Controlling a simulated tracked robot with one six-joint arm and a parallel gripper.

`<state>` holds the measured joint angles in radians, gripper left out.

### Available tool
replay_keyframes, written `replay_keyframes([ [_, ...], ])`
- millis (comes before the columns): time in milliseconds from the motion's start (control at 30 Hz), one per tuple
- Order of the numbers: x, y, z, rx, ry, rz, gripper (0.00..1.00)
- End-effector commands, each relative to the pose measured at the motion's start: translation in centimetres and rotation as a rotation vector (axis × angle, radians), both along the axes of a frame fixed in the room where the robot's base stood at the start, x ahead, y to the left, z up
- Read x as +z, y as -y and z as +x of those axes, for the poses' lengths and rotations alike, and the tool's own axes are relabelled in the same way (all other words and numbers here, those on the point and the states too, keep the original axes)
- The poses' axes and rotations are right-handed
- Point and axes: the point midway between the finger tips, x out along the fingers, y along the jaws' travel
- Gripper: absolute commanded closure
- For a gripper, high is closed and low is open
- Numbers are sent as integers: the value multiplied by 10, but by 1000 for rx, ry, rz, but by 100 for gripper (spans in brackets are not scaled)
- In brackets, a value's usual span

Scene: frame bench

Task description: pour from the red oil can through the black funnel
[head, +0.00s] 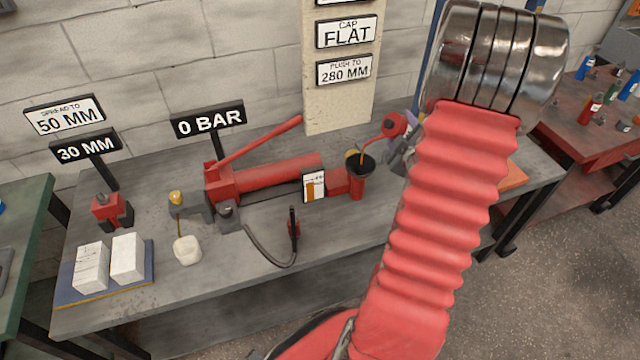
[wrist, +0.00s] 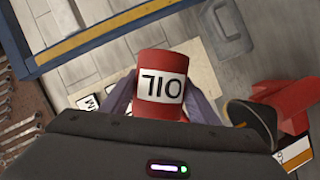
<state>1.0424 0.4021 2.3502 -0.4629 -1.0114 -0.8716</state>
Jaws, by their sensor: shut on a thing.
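The red oil can (head: 394,124) is tilted in the air above the black funnel (head: 361,166), its spout toward the funnel. A thin amber line runs down from the spout to the funnel mouth. The funnel stands upright at the right end of the red pump (head: 275,177). My gripper (wrist: 162,100) is shut around the oil can (wrist: 163,62), whose OIL label appears upside down in the wrist view. The black funnel (wrist: 254,118) shows right of the can there. In the head view my arm hides most of the gripper.
A gauge card (head: 314,186) with an orange fill stands before the pump. Signs (head: 209,120) read 0 BAR, 30 MM and 50 MM.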

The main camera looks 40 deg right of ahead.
Motion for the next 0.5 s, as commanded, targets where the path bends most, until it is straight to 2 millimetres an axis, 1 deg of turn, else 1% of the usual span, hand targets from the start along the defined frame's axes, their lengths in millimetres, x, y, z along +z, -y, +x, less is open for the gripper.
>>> replay_keyframes([
  [167,1,0,0,0,2,-1,82],
  [500,-6,3,0,1,21,63,82],
])
